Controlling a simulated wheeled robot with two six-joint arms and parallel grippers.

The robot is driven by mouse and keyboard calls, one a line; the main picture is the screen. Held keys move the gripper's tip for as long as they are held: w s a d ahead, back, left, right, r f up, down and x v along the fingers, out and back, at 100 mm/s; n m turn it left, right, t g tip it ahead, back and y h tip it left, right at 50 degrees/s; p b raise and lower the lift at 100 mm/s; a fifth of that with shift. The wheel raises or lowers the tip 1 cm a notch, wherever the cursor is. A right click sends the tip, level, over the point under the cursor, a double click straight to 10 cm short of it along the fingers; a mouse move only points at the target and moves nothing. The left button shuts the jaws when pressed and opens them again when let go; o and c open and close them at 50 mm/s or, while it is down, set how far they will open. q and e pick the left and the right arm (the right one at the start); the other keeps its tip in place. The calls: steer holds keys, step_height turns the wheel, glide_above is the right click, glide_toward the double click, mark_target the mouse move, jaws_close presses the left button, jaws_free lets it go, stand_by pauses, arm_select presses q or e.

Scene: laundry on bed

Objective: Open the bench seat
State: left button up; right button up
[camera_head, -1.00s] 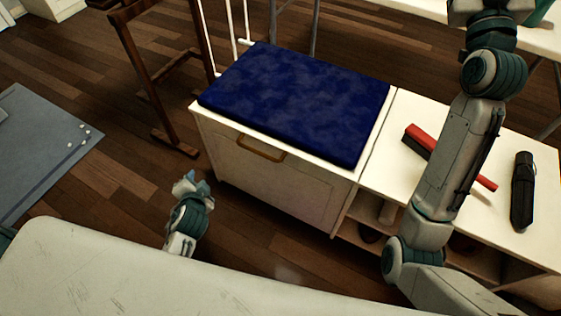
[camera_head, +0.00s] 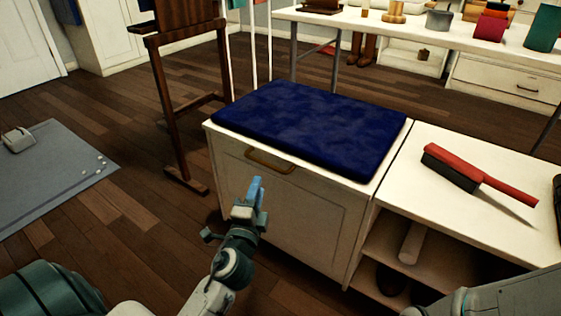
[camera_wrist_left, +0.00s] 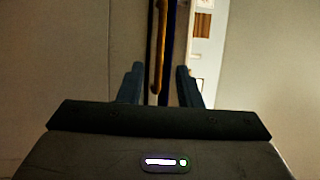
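The bench seat is a white cabinet (camera_head: 285,215) with a dark blue cushion (camera_head: 312,125) on top. The seat lies flat and closed. A curved wooden handle (camera_head: 270,162) sits at the top of the front panel. My left gripper (camera_head: 258,192) is in front of the panel, a little below the handle and apart from it in the head view. In the left wrist view its two fingers (camera_wrist_left: 160,85) are spread with nothing between them. The handle (camera_wrist_left: 160,45) lies ahead of the gap, beside a dark blue strip of cushion (camera_wrist_left: 171,35). My right gripper is out of view.
A white shelf unit (camera_head: 455,205) adjoins the bench on the right, with a red brush (camera_head: 480,175) on top. A wooden stand (camera_head: 165,90) is at the back left. A grey mat (camera_head: 60,170) lies on the floor at left. A table (camera_head: 400,25) stands behind.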

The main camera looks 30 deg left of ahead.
mark_target(265, 162)
arm_select(q)
steer(key=b+x, duration=0.1)
steer(key=x, duration=0.8)
steer(key=shift+w+a, duration=0.1)
steer(key=shift+w, duration=0.05)
jaws_close()
